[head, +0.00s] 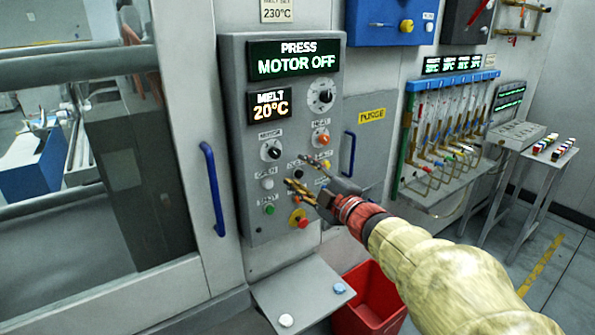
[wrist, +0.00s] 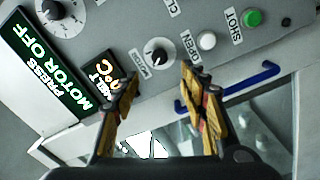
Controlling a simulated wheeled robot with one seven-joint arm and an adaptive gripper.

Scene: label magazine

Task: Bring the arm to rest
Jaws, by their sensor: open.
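My arm (head: 430,265) reaches up from the lower right of the head view toward the grey control panel (head: 240,100). My gripper (head: 299,171) is in front of the panel's lower half, with its two fingers spread apart and nothing between them. In the wrist view my gripper (wrist: 158,78) is also open, and the black motor knob (wrist: 157,50) shows beyond the gap between the fingertips. I cannot tell whether a finger touches the panel. The fingers hide part of the lower buttons in the head view. The panel display (head: 297,59) reads "PRESS MOTOR OFF".
A blue door handle (head: 213,190) stands left of the panel. Below is a grey shelf (head: 290,285) with two round pieces, and a red bin (head: 365,305) beside it. A rack of hoses (head: 450,120) and a small table (head: 515,150) are at the right. Some floor there is clear.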

